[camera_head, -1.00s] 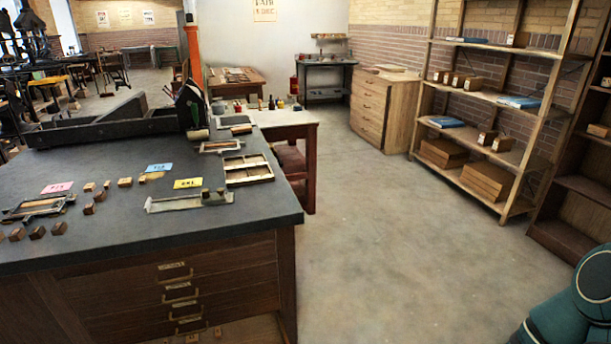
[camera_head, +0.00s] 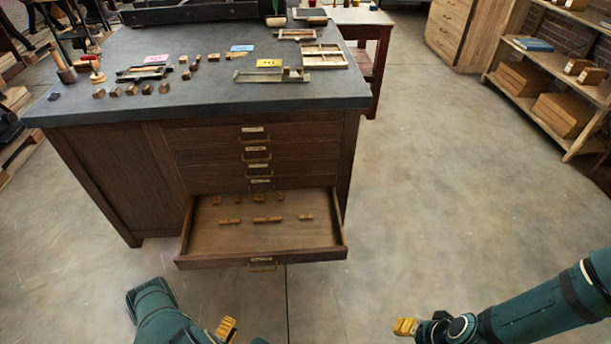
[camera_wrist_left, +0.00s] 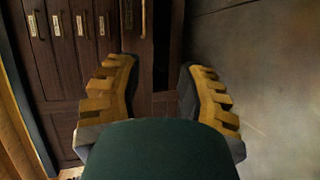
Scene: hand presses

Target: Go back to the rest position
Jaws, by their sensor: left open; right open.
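My left gripper (camera_head: 226,329) shows at the bottom of the head view, in front of the cabinet and short of its open drawer. Only part of its yellow-padded fingers shows there. In the left wrist view its two fingers (camera_wrist_left: 160,95) stand wide apart with nothing between them, facing the dark wooden cabinet front. My right gripper (camera_head: 405,326) is at the lower right, over bare floor, clear of the cabinet. Its yellow pads show, and I see nothing held in it. The open bottom drawer (camera_head: 219,238) holds several small wooden pieces.
The dark-topped cabinet (camera_head: 220,100) carries type blocks, coloured cards and trays. Its pulled-out drawer juts toward me. A shelf unit (camera_head: 532,102) with boxes stands at the right. The floor (camera_head: 430,190) between is clear.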

